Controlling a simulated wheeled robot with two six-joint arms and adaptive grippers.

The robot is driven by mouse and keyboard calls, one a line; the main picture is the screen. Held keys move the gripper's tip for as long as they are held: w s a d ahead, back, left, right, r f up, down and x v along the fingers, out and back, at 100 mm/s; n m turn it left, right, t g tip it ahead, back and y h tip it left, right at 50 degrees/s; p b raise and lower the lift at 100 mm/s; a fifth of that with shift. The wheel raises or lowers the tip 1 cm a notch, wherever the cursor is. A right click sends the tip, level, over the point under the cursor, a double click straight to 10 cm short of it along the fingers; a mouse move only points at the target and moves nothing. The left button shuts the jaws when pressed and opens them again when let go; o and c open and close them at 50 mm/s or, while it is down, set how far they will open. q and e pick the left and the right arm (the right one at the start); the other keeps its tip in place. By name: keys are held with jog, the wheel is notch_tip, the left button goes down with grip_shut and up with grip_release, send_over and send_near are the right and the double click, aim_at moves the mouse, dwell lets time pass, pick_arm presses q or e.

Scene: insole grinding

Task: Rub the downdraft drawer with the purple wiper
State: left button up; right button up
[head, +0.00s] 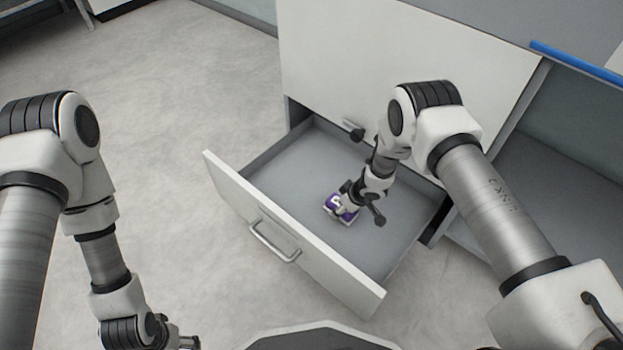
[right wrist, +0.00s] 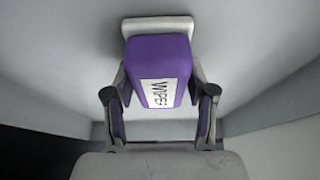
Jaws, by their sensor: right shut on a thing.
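The downdraft drawer (head: 291,176) is pulled out of the white cabinet, with a grey inside and a handle (head: 274,242) on its front. My right gripper (head: 347,206) is inside the drawer, shut on the purple wiper (head: 333,207). The wiper is low over the drawer floor; whether it touches cannot be told for sure. In the right wrist view the wiper (right wrist: 161,62) sits between the two fingers of the gripper (right wrist: 160,100), with a white label and a pale base. My left gripper (head: 188,343) is at the bottom edge, partly cut off, away from the drawer.
The white cabinet (head: 400,50) rises behind the drawer. An open grey compartment (head: 550,180) lies to the right, with a blue strip (head: 580,57) above it. The drawer's walls surround my right gripper. The pale floor (head: 150,100) at the left is clear.

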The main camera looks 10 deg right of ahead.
notch_tip(320, 180, up, 3)
jog(key=shift+w+a+r+p, duration=0.1)
jog(key=shift+r+p, duration=0.05)
jog(key=shift+p, duration=0.5)
jog(key=shift+r+p, duration=2.15)
jog(key=shift+r, duration=0.3)
